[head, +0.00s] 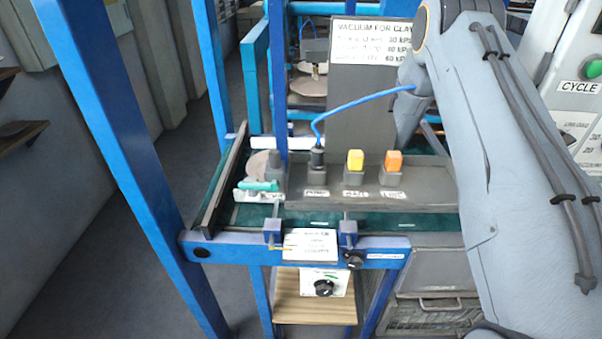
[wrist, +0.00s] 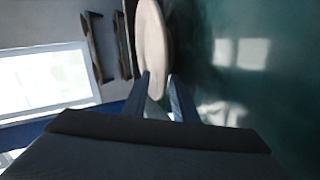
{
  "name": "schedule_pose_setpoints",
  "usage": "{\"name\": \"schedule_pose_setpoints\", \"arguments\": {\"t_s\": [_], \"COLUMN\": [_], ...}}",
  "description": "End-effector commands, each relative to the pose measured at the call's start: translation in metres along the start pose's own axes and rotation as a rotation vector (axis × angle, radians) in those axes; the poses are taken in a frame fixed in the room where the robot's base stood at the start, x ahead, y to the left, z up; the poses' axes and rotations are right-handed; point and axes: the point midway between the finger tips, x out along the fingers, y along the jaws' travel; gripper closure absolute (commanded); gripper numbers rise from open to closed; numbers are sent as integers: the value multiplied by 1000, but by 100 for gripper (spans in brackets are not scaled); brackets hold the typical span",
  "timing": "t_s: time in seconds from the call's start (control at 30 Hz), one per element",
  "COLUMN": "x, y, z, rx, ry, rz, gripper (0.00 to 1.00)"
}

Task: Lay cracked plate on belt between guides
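In the wrist view a pale, round plate (wrist: 153,38) shows nearly edge-on, its near rim between the fingertips of my gripper (wrist: 158,84). The two fingers lie close against either side of that rim and appear shut on it. No crack can be made out on it. The green belt (wrist: 255,110) fills the right of the wrist view, beside the plate; whether they touch is not clear. My gripper is hidden there behind the grey sign panel.
The grey sign panel (head: 362,110) rises behind the control box (head: 400,190) with its coloured buttons. A round pinkish piece (head: 259,163) shows partly at the belt's left. Floor at left is clear.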

Motion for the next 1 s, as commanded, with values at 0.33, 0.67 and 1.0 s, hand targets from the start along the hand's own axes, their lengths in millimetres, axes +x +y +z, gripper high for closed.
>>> {"name": "schedule_pose_setpoints", "arguments": {"t_s": [0.33, 0.67, 1.0], "x": [-38, -102, -125], "y": [9, 9, 11], "z": [1, -1, -2], "rx": [0, -1, 0], "ry": [-6, -2, 0], "rz": [1, 0, 0], "gripper": [75, 75, 75]}}
